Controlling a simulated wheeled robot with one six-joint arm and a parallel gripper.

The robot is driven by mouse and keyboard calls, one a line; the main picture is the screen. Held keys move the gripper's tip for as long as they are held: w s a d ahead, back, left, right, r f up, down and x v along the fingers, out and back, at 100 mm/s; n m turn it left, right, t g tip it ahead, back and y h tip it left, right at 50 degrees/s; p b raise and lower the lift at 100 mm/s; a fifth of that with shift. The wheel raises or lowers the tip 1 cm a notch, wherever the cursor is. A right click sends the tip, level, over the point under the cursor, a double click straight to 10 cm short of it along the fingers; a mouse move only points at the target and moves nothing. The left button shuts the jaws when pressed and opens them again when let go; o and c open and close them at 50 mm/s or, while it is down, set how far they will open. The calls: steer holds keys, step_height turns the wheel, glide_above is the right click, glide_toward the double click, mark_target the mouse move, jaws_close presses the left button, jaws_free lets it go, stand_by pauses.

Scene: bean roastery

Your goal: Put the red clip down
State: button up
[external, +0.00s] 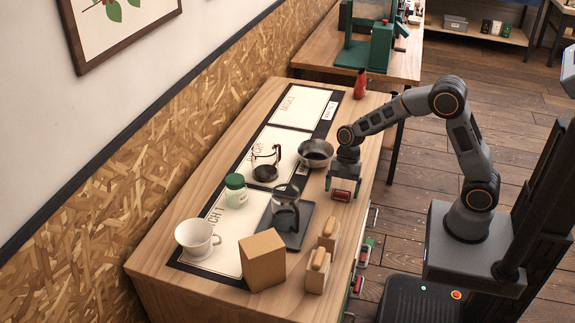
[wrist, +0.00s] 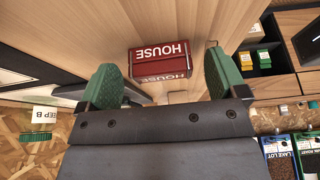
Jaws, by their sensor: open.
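The red clip (wrist: 160,62), with HOUSE lettered upside down on it, shows in the wrist view against the wooden table top, between and just beyond my fingertips. It also shows in the external view as a small red piece (external: 342,194) at the table's right edge side, directly below my wrist. My gripper (wrist: 163,82) has two green fingers spread wide, with gaps between each finger and the clip. In the external view my gripper (external: 344,184) points down low over the table, and its fingers partly hide the clip.
A dark metal bowl (external: 316,150) stands close left of my gripper. A glass carafe (external: 286,212) on a black tray (external: 301,235), a green-lidded jar (external: 236,190), a white dripper (external: 196,239), a cardboard box (external: 262,262) and wooden-handled pieces (external: 317,272) stand nearer. A red bottle (external: 360,84) stands at the far end.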

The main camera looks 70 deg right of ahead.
steer(key=b+v, duration=0.1)
steer(key=v, duration=1)
steer(key=s+a+r+m+t+h, duration=0.1)
steer(key=s+a+m+h, duration=0.1)
steer(key=s+m, duration=0.7)
steer(key=s+a+r+m+t+h, duration=0.1)
steer(key=s+a+m+t+h, duration=0.1)
steer(key=s+m, duration=0.7)
steer(key=shift+s+a+r+t+h, duration=0.15)
steer(key=shift+a+r+t+h, duration=0.15)
steer(key=shift+a, duration=0.15)
